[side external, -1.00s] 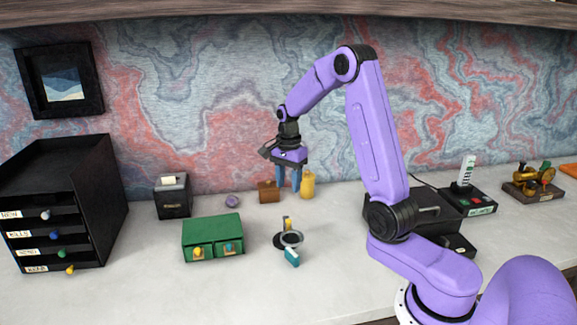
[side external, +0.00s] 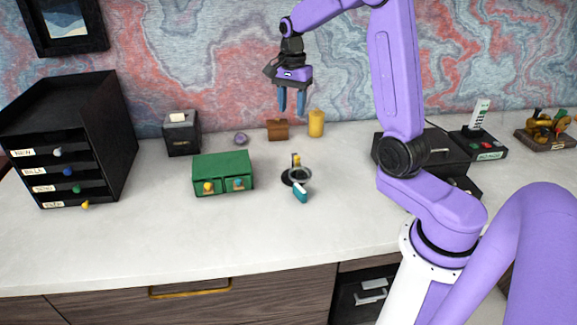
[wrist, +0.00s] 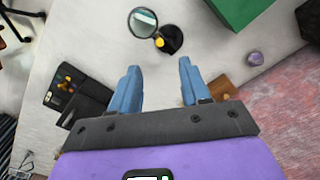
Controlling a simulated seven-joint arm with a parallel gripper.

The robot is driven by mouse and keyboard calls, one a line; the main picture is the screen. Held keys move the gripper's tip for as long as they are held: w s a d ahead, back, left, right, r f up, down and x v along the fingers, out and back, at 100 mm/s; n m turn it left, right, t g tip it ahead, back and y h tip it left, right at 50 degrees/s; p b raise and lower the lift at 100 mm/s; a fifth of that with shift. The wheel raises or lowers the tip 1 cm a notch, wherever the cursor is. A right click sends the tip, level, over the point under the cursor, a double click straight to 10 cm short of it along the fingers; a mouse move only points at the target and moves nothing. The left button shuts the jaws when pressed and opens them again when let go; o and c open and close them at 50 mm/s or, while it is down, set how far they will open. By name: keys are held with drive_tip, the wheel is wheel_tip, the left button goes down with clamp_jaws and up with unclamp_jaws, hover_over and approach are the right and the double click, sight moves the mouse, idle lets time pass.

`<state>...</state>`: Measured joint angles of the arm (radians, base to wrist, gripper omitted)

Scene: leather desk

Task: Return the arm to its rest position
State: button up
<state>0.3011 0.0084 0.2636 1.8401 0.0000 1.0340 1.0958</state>
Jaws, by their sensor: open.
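My purple arm is raised over the desk, with my gripper (side external: 291,101) hanging fingers down above the back of the desk. Its two blue fingers are apart with nothing between them. The fingers also show open and empty in the wrist view (wrist: 157,85). In the side view they hang in front of the wall, just above a brown box (side external: 278,130) and a yellow cylinder (side external: 316,123). They appear clear of both.
A magnifier stand (side external: 298,175) and a green two-drawer box (side external: 223,172) stand mid-desk. A black drawer unit (side external: 72,135) is at the left, with a black dispenser (side external: 182,134) beside it. Black devices (side external: 481,140) stand at the right. The front desktop is clear.

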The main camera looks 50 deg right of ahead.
drive_tip(key=s+a+n, duration=0.5)
drive_tip(key=a+n, duration=0.2)
drive_tip(key=a, duration=0.2)
drive_tip(key=s+a+n, duration=0.6)
drive_tip(key=a+n, duration=0.2)
drive_tip(key=s+a+f+n, duration=0.1)
drive_tip(key=s+a+n, duration=0.2)
drive_tip(key=s+n, duration=1)
drive_tip(key=s, duration=0.5)
drive_tip(key=shift+s+n, duration=0.3)
drive_tip(key=shift+n, duration=0.1)
